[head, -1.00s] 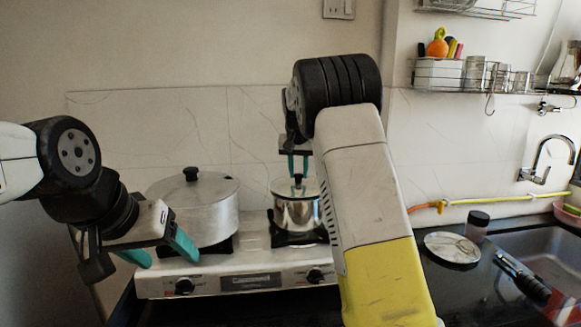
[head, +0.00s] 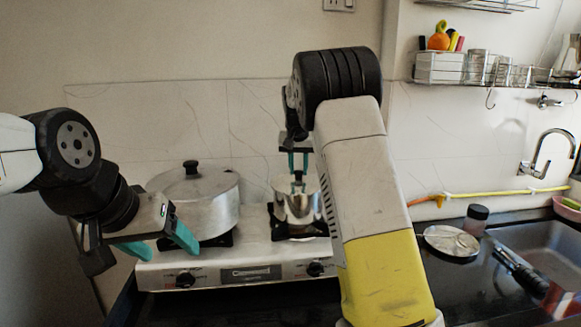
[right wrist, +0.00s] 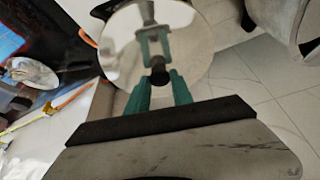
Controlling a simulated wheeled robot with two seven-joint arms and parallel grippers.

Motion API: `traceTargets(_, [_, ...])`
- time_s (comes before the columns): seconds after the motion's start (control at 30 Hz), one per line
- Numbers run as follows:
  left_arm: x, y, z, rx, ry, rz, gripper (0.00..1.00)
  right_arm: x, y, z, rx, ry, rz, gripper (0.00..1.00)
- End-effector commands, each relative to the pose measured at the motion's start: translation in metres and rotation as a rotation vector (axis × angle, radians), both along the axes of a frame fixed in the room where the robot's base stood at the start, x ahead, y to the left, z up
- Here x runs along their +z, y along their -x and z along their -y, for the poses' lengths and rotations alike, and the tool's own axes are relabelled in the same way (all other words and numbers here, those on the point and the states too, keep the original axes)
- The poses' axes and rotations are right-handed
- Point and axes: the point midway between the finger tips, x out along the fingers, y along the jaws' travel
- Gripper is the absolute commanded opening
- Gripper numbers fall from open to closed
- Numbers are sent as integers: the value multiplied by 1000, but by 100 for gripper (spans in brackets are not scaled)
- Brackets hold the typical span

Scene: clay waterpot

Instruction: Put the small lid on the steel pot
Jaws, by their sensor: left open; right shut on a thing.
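The steel pot (head: 296,210) stands on the right burner of the stove, partly behind my right arm. My right gripper (head: 298,172) is directly above it, pointing down, shut on the dark knob of the small lid. In the right wrist view the small lid (right wrist: 118,50) is a round mirror-like disc below my fingers (right wrist: 158,85), and it hides the pot. I cannot tell whether the lid touches the pot's rim. My left gripper (head: 158,245) is open and empty at the stove's front left, in front of the large pot.
A large aluminium pot (head: 205,210) with its own black-knobbed lid sits on the left burner of the stove (head: 215,258). To the right are a round metal plate (head: 440,238), a dark-topped jar (head: 477,218) and the sink (head: 540,245). A wire shelf (head: 480,82) hangs above the counter.

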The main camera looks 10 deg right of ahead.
Motion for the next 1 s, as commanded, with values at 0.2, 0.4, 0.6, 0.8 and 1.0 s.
traceTargets(0.2, [0,0,0,0,0,0,67,-1,0,0,0,0,0,0])
traceTargets(0.4, [0,0,0,0,0,0,67,-3,0,0,0,0,-1,0])
traceTargets(0.6, [0,0,0,0,0,0,67,-6,1,0,0,0,-3,0])
traceTargets(0.8, [0,0,0,0,0,0,67,-8,1,0,-1,0,-6,0])
traceTargets(1.0, [0,0,0,0,0,0,67,-8,1,0,-1,0,-6,53])
